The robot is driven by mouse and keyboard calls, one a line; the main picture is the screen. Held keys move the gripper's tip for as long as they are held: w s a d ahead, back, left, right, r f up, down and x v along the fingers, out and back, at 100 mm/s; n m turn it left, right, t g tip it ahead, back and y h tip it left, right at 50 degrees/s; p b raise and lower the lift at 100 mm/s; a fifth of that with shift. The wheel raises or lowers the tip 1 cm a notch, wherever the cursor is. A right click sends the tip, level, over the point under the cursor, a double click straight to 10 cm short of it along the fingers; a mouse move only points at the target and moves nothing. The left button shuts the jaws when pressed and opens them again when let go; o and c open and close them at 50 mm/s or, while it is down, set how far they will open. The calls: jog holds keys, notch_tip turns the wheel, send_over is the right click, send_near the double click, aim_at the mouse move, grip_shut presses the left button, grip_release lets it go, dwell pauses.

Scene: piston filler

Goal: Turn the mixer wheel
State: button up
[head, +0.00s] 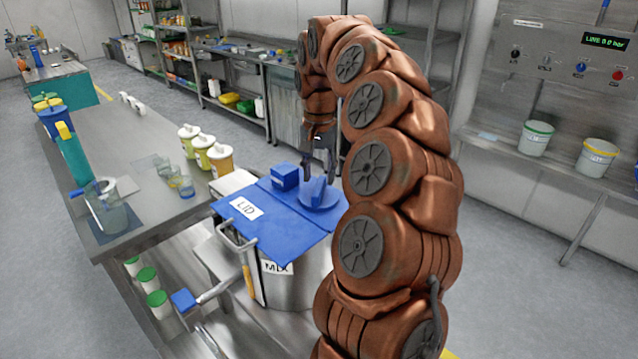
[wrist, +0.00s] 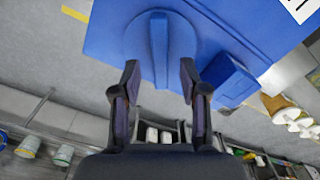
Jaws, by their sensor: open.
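The likely mixer wheel, a round blue disc with a raised straight bar across it (head: 318,193), lies on the blue lid (head: 275,232) of the steel vessel marked MIX (head: 290,290). In the wrist view the wheel (wrist: 159,48) is at upper centre. My gripper (head: 319,170) is open and empty, just above and behind the wheel in the head view. In the wrist view its two fingertips (wrist: 158,72) lie either side of the bar's lower part, with gaps on both sides. I cannot tell whether the tips reach down to the bar's height.
A raised blue block (head: 285,177) stands on the lid close to the wheel; it also shows beside the right finger in the wrist view (wrist: 230,80). A steel bench (head: 120,150) with yellow bottles (head: 220,158) stands to the left. My arm hides the area right of the vessel.

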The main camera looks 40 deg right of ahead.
aim_at(319, 185)
jog(key=shift+f+p, duration=0.4)
jog(key=shift+f, duration=1.45)
jog(key=shift+c, duration=0.4)
grip_shut()
